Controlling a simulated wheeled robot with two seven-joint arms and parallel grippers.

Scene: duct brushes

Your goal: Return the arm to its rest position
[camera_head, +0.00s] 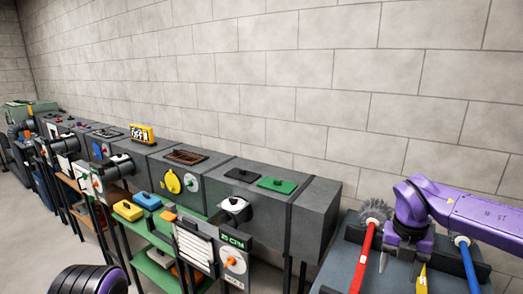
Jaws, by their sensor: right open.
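My right arm comes in from the right edge, purple. Its gripper (405,250) points down over the dark grey bench (341,262) at the right, and its jaws are open. A red-handled brush (365,256) with a round grey bristle head lies just left of the gripper. A yellow-handled tool (422,280) shows just below and right of the gripper; its upper part is hidden behind it. A blue-handled tool (468,265) lies further right, its top end close under my arm. My left gripper is out of view; a purple and black part of mine shows at the bottom left.
A long grey duct (262,228) runs along the block wall (300,70), with panels and round ports. A green shelf (150,238) with yellow, blue and orange boxes stands in front of it. A white dial panel (234,262) stands near the duct's right end. Floor shows at the left.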

